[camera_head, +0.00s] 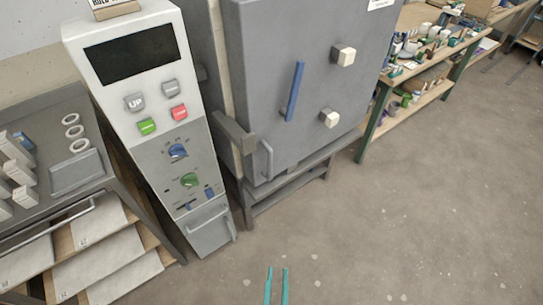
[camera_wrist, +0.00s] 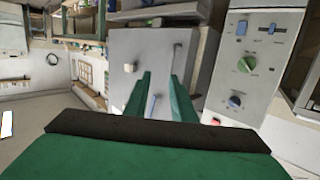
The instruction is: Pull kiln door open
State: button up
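The grey kiln door (camera_head: 265,60) stands right of the control panel in the head view and looks shut. It carries a long blue bar handle (camera_head: 295,92) and two pale square knobs, an upper one (camera_head: 344,55) and a lower one (camera_head: 329,118). My gripper (camera_head: 277,270) shows as two teal fingers at the bottom of the head view, well apart from the door. In the wrist view, my fingers (camera_wrist: 160,80) are spread with nothing between them, pointing toward the door (camera_wrist: 143,48). The blue handle (camera_wrist: 152,106) shows beyond them, in the gap.
A control panel (camera_head: 160,150) with buttons and dials stands left of the kiln. Left of it is a grey-topped rack (camera_head: 85,190) with boards. A wooden shelf (camera_head: 430,75) with pots stands at the upper right. The floor (camera_head: 400,220) before the kiln is clear.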

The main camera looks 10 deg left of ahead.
jog(key=w+a+t+y, duration=0.1)
jog(key=w+a, duration=0.1)
jog(key=w, duration=1.3)
jog(key=n+y, duration=0.2)
send_near(270, 161)
jog(key=shift+t, duration=0.3)
jog(key=w, duration=0.3)
jog(key=w+a, duration=0.1)
jog(key=w, duration=0.5)
jog(key=shift+w+a+f, duration=0.1)
jog(key=shift+a+f, duration=0.05)
jog(key=shift+a, duration=0.1)
jog(key=shift+w+a, duration=0.15)
jog(key=shift+w, duration=0.5)
jog(key=shift+w+a, duration=0.1)
jog(key=shift+a, duration=0.1)
jog(key=shift+d, duration=0.1)
grip_shut()
